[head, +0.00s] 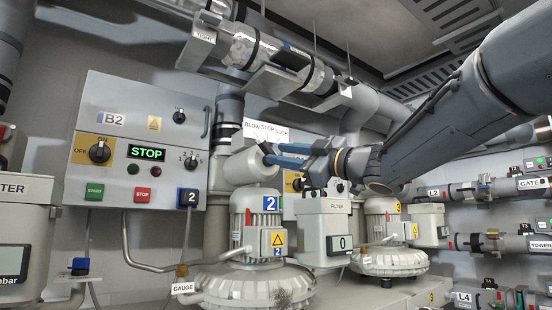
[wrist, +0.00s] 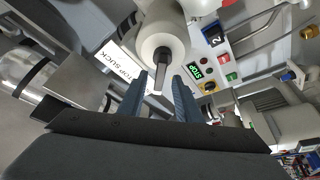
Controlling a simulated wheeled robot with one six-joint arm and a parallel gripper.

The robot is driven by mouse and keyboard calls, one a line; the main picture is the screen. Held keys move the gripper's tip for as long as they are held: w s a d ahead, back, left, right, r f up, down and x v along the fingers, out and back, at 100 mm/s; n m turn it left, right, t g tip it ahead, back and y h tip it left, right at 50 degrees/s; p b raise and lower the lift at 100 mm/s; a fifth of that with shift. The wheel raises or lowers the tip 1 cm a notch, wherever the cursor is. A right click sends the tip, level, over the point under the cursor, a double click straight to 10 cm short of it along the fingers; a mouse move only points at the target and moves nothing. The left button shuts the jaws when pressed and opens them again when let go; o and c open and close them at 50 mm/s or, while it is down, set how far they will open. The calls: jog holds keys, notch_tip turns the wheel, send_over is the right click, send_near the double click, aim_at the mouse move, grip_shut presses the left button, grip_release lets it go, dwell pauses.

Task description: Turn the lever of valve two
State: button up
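Valve two (head: 250,168) is a pale round body on the pipework above the blower marked 2, below a BLOW STOP SUCK label (head: 266,131). In the wrist view, the valve (wrist: 162,35) has a dark lever (wrist: 161,72) pointing toward my gripper. My gripper (head: 272,154) reaches in from the right with its blue fingers close to the valve. In the wrist view the gripper (wrist: 160,84) is open, one finger on each side of the lever, with gaps visible. The lever is hard to make out in the head view.
Control panel B2 (head: 140,180) is left of the valve, its display reading STOP. The blower marked 2 (head: 256,225) stands below. A filter box (head: 325,220) is below my gripper. Pipes (head: 260,55) run overhead; a second blower (head: 388,230) stands to the right.

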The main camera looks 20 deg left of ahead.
jog(key=b+v, duration=0.1)
jog(key=v, duration=0.3)
jog(key=shift+s+d+f, duration=0.1)
jog(key=shift+s+d, duration=0.05)
jog(key=shift+d, duration=0.2)
jog(key=w+d+f+m+t+h, duration=0.4)
jog(key=w+d+f+m+h, duration=0.15)
jog(key=f, duration=0.35)
jog(key=w+d+f+m+t+h, duration=0.35)
jog(key=w+d+f+m, duration=0.25)
jog(key=f, duration=0.2)
jog(key=s+d+f+m+g+h, duration=0.1)
jog(key=d+f+m+g+h, duration=0.25)
jog(key=f, duration=0.65)
jog(key=s+d+f+m+h, duration=0.15)
jog(key=d+f+h, duration=0.25)
jog(key=d+f, duration=0.5)
jog(key=s+d+f+m+g+h, duration=0.25)
jog(key=s+f, duration=0.35)
jog(key=f, duration=0.4)
jog(key=s+d+f+m+g+h, duration=0.1)
jog(key=s+d+f+g, duration=0.2)
jog(key=s+f, duration=0.45)
jog(key=s+d+f+m+g, duration=0.1)
jog(key=s+f+g, duration=0.5)
jog(key=s+f, duration=0.6)
jog(key=s+m, duration=0.1)
jog(key=s, duration=0.3)
jog(key=shift+m+y, duration=0.3)
